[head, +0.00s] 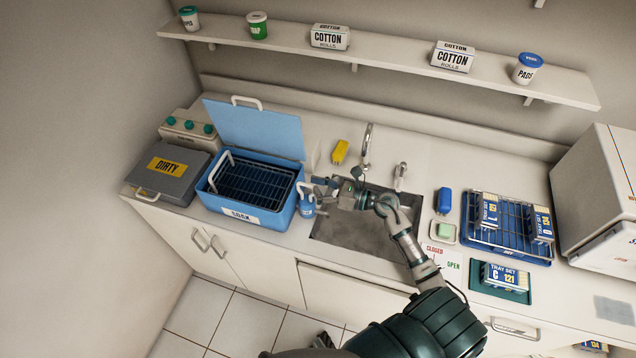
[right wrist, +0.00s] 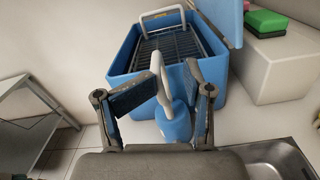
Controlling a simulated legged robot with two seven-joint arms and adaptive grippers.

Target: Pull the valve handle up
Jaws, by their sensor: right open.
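A small pale lever fitting (head: 401,172), which looks like the valve handle, stands at the back edge of the sink, right of the tall metal faucet (head: 367,145). It does not show in the right wrist view. My right gripper (head: 324,189) is over the left side of the sink, well left of the lever. It is open. In the right wrist view a blue pump bottle (right wrist: 174,124) with a pale nozzle stands between the spread fingers (right wrist: 173,88); I cannot tell whether they touch it. My left gripper is not in view.
A blue soak tub (head: 272,216) with a rack stands left of the bottle (head: 307,208). A sink (head: 335,230) lies under my right arm. A CLOSED/OPEN label (head: 442,256) is on the counter. A blue tray rack (head: 489,243) stands right. A shelf (head: 400,55) runs above.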

